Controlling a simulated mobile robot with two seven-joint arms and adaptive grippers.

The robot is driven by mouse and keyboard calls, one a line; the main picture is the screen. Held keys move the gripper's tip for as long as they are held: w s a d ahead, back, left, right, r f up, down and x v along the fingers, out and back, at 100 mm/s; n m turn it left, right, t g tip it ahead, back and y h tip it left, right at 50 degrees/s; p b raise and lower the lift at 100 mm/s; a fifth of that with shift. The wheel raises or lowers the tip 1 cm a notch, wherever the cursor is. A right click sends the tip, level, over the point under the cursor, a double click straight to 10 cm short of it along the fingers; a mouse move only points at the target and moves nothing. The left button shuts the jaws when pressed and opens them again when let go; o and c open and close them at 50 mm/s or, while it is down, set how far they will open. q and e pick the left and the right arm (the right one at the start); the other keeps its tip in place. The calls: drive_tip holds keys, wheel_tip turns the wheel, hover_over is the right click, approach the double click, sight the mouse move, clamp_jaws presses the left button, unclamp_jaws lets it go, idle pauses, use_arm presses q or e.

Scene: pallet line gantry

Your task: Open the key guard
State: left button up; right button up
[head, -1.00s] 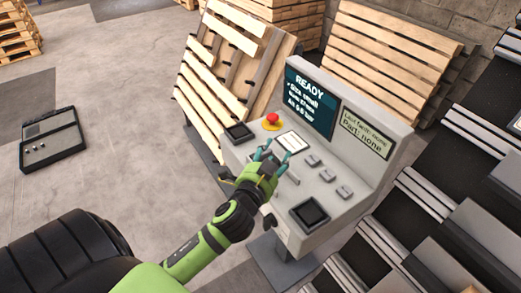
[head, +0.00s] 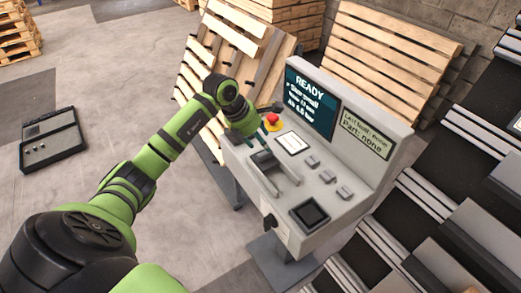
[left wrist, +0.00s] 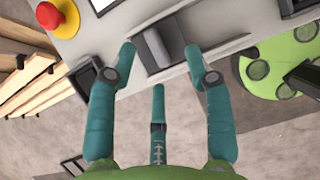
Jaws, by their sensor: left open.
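The grey control console (head: 335,160) stands in the middle of the head view. Its sloping top has a long recessed slot with pale rails (head: 287,182) and a dark grey block (head: 262,160) at the upper left end. This sliding part looks like the key guard, but no label shows. In the left wrist view the grey block (left wrist: 157,46) sits just beyond and between my fingertips. My left gripper (head: 260,130) is open, its teal fingers (left wrist: 160,58) spread, with nothing visibly held. Contact with the block cannot be told. My right gripper is not in view.
A red emergency button (head: 273,118) on a yellow base is close to my left fingers. Slatted pallets (head: 385,65) stand behind. Open floor (head: 110,110) lies left.

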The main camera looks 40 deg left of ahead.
sight(261, 153)
use_arm(q)
drive_tip(key=shift+g+y, duration=0.3)
drive_tip(key=f, duration=0.1)
drive_tip(key=w+f+p, duration=0.1)
drive_tip(key=f, duration=0.1)
drive_tip(key=a+f+p, duration=0.1)
drive_tip(key=f, duration=0.1)
drive_tip(key=shift+w, duration=0.2)
drive_tip(key=shift+x, duration=0.8)
clamp_jaws()
